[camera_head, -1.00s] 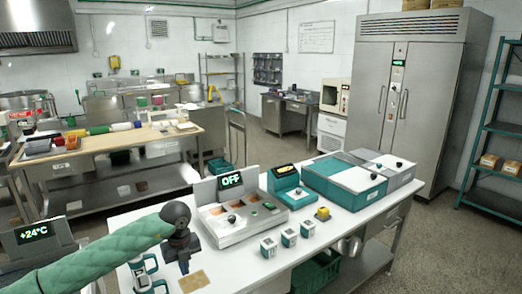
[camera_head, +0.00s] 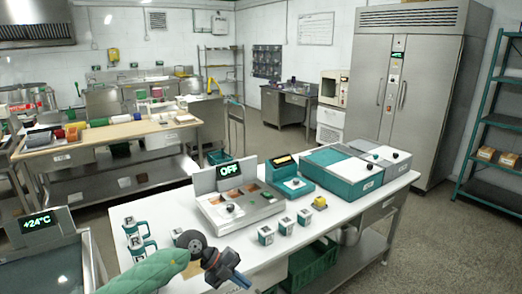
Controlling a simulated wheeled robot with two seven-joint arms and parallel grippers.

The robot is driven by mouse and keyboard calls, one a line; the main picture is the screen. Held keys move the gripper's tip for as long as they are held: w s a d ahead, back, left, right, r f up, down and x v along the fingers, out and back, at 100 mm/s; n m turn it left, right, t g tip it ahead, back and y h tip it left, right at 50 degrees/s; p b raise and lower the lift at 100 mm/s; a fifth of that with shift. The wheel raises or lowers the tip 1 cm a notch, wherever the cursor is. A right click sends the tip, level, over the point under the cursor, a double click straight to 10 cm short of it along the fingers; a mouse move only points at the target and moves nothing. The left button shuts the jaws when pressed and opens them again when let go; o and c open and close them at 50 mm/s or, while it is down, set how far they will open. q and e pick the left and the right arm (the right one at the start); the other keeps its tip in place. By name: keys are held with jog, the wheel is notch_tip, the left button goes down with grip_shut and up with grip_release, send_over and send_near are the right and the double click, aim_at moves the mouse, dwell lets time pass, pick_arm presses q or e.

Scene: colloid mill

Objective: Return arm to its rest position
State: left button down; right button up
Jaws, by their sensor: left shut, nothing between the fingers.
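My left arm comes in from the bottom of the head view in a green quilted sleeve. Its gripper (camera_head: 238,280) is dark and shut, with nothing between the fingers. It is in front of the white table's (camera_head: 160,211) near edge, low in the picture. The grey colloid mill panel (camera_head: 240,205) with an "OFF" display stands on the table beyond the gripper, apart from it. My right gripper is not in view.
Small labelled containers (camera_head: 265,235) stand before the panel. Teal boxes (camera_head: 345,178) fill the far right.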

pick_arm(q)
jog(key=s+d+r+n+t+h, duration=0.1)
jog(key=d+r+n+t+h, duration=0.35)
jog(key=d+h, duration=0.35)
jog(key=s+a+f+n+t+y, duration=0.2)
jog(key=a+f+n+t+y, duration=0.3)
jog(key=a+f+n+y, duration=0.45)
jog(key=s+a+f+n+t+y, duration=0.2)
jog(key=a+f+n+t+y, duration=0.4)
jog(key=f+n, duration=0.65)
jog(key=s+a+f+n+g+y, duration=0.1)
jog(key=s+a+f+g, duration=0.1)
jog(key=s+f+g, duration=0.35)
jog(key=s+a+f+n+g+y, duration=0.1)
jog(key=s+a+f+g, duration=0.1)
jog(key=s+f, duration=0.7)
jog(key=s+f+g, duration=0.3)
jog(key=s, duration=0.5)
jog(key=s+f+g+h, duration=0.1)
jog(key=s+f+g, duration=0.1)
jog(key=s, duration=0.7)
jog(key=shift+d+f+n+g, duration=0.4)
jog(key=shift+d+f+n, duration=0.05)
jog(key=shift+f, duration=0.45)
jog(key=c, duration=2.1)
grip_release()
